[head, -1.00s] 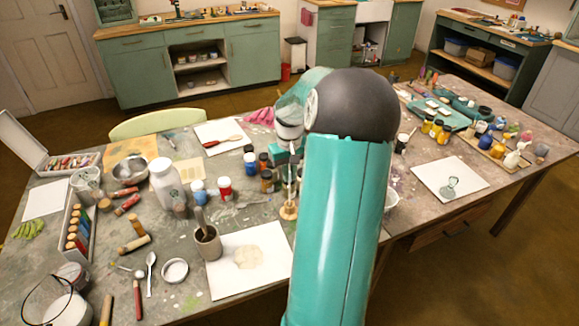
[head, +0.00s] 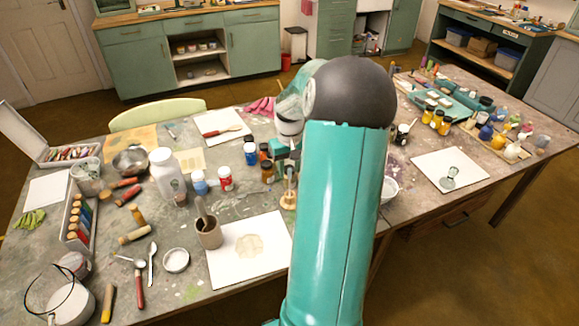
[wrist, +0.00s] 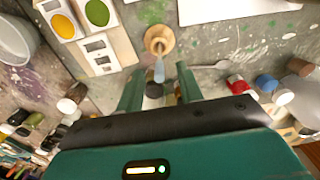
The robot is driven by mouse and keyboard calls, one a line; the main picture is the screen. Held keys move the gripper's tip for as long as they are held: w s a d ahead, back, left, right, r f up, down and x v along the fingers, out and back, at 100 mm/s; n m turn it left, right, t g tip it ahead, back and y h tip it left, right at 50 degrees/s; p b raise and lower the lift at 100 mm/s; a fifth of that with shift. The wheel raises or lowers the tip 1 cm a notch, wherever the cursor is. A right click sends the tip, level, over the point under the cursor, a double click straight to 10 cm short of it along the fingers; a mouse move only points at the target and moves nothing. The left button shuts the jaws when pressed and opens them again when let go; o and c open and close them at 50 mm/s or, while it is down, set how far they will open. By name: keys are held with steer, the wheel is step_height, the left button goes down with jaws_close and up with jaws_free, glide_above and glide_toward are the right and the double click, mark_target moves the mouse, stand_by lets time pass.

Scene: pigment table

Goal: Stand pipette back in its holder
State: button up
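The round wooden holder (wrist: 160,40) stands on the table in the wrist view. It also shows in the head view (head: 289,200), just left of my forearm. A slim, pale bluish shaft, seemingly the pipette (wrist: 159,71), rises from it towards the wrist camera. In the head view something thin stands upright over the holder, but my arm partly covers that spot. My gripper (wrist: 160,86) has its two teal fingers apart, with gaps either side of the shaft. A dark round shape lies between the fingers; I cannot tell whether it is the pipette's bulb.
Paint jars (head: 225,179) stand left of the holder, and a white sheet (head: 226,270) lies in front of them. A white bowl (head: 389,190) is right of my arm.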

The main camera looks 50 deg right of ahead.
step_height(320, 180, up, 14)
stand_by(0.6)
steer(key=shift+f, duration=0.1)
stand_by(0.7)
